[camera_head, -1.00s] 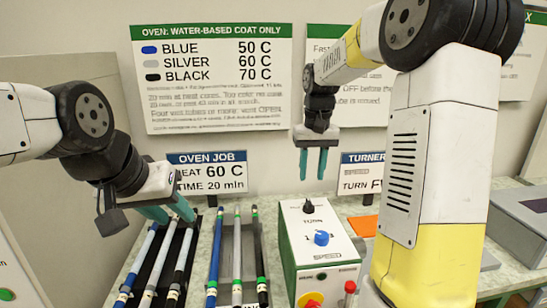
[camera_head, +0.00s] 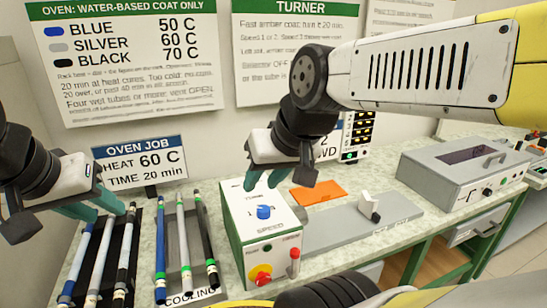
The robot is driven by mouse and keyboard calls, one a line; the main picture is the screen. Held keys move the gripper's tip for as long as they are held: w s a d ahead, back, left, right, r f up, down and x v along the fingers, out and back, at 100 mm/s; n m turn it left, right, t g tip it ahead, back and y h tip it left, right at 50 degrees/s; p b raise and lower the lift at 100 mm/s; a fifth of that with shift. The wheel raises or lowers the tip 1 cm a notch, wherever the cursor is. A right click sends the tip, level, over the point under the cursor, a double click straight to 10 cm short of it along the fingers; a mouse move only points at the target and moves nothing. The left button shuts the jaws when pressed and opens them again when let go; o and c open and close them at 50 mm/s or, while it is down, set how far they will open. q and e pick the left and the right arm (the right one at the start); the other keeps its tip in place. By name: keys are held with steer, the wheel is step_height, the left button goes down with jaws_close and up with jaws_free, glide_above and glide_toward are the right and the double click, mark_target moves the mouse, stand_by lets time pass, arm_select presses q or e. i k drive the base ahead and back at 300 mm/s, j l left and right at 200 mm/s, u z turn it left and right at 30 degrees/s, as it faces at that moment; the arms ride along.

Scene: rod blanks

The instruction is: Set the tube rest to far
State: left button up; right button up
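A small white block with a black knob (camera_head: 369,205), which looks like the tube rest, stands on a grey plate (camera_head: 345,228) right of the white and green turner box (camera_head: 258,235). Small lettering on the plate beside it is too small to read. My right gripper (camera_head: 263,181) is open and empty, its teal fingers pointing down just above the box's blue speed dial (camera_head: 264,212); I cannot tell whether they touch it. My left gripper (camera_head: 106,209) is open over the upper ends of the tubes in the left rack, with its far part cut by the picture edge.
Dark racks with blue, silver and black tubes (camera_head: 184,245) lie at the left, one labelled cooling. An orange sheet (camera_head: 318,194) lies behind the plate. A grey oven-like case (camera_head: 465,175) stands right.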

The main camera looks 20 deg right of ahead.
mark_target(368, 206)
steer(key=z, duration=1.75)
